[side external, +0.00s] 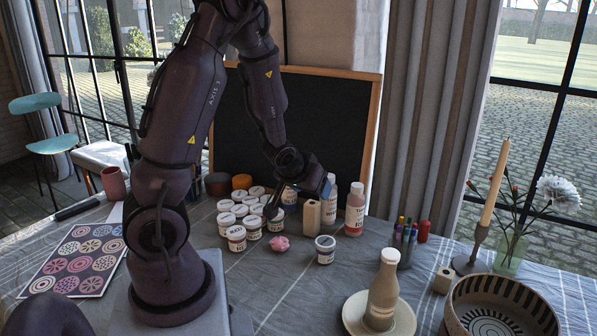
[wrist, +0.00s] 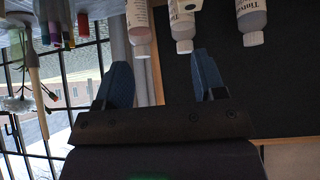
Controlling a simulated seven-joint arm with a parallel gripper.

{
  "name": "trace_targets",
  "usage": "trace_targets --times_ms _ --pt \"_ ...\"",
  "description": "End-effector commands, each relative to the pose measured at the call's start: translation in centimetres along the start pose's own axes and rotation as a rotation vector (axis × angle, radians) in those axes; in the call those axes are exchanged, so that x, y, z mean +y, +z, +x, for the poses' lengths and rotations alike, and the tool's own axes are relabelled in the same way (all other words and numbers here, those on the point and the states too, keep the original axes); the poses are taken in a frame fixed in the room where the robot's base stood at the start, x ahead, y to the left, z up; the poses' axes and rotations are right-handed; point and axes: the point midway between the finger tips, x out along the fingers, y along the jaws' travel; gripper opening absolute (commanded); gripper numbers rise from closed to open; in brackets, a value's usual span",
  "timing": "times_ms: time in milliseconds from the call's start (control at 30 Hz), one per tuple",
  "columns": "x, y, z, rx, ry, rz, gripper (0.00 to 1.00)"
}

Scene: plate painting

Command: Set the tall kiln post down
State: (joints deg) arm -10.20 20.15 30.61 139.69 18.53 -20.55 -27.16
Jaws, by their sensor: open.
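A tall beige kiln post (side external: 311,218) stands upright on the cloth, among the paint containers in front of the chalkboard. My gripper (side external: 300,200) is at the post's upper end in the side view, with one finger to each side in the picture; I cannot tell whether it touches the post. In the wrist view my gripper (wrist: 164,72) is open, its two blue fingers well apart and nothing held between them. The tall post does not show in the wrist view. A shorter pale block (side external: 443,281) with a hole stands at the right, beside the patterned bowl.
Paint bottles (side external: 355,209) stand right behind the post, and several lidded jars (side external: 236,238) crowd to its left. A bottle on a plate (side external: 354,317), a pen cup (side external: 404,240) and a candlestick (side external: 475,248) stand right.

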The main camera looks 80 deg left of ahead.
Motion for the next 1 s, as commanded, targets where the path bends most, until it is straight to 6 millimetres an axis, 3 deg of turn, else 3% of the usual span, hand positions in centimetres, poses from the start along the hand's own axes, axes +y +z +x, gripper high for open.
trace_targets --times_ms 100,300,500,600,767,1000 --pt "4.4 -1.3 -4.3 -0.041 0.084 0.048 0.64" --pt "9.9 -0.8 -13.3 -0.134 0.229 0.211 0.64" --pt "12.1 2.0 -22.4 -0.198 0.351 0.433 0.64" --pt "12.1 3.5 -25.4 -0.216 0.386 0.526 0.64" --pt "11.8 5.0 -27.8 -0.233 0.408 0.606 0.64" --pt "11.8 5.2 -28.1 -0.240 0.409 0.618 0.64"
